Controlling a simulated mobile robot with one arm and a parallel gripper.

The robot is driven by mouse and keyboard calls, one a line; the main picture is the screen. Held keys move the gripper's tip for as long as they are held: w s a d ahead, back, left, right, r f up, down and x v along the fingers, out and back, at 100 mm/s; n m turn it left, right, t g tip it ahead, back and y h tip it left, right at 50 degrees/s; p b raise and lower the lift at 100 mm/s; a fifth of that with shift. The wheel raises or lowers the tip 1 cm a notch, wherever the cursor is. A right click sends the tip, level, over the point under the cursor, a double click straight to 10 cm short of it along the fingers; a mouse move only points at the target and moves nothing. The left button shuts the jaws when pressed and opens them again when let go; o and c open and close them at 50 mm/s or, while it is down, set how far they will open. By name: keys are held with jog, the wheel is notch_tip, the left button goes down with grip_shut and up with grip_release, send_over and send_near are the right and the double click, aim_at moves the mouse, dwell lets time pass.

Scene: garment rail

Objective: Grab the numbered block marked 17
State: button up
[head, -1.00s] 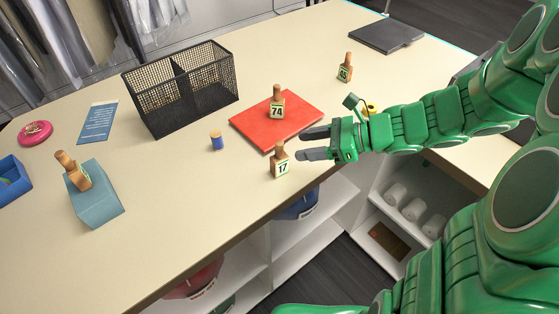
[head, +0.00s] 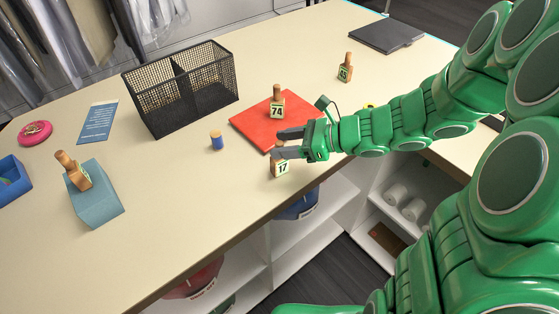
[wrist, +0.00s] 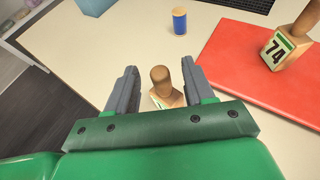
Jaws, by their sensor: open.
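The wooden block marked 17 (head: 281,168) stands upright near the front edge of the table, its number plate facing the head camera. My gripper (head: 281,144) is open, with its grey fingers at the block's upper part. In the wrist view, the block's round wooden knob (wrist: 161,78) shows between the two fingers of my gripper (wrist: 158,80), with a gap on each side. The block's lower front is hidden there behind my gripper's body.
Block 74 (head: 277,108) stands on a red folder (head: 252,123) just behind. A blue-sided cork-topped piece (head: 216,141), a black mesh basket (head: 158,99) and a block on a teal box (head: 97,203) lie left. Another numbered block (head: 345,72) stands at the back right.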

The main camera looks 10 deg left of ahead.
jog(key=shift+x, duration=0.8)
grip_shut()
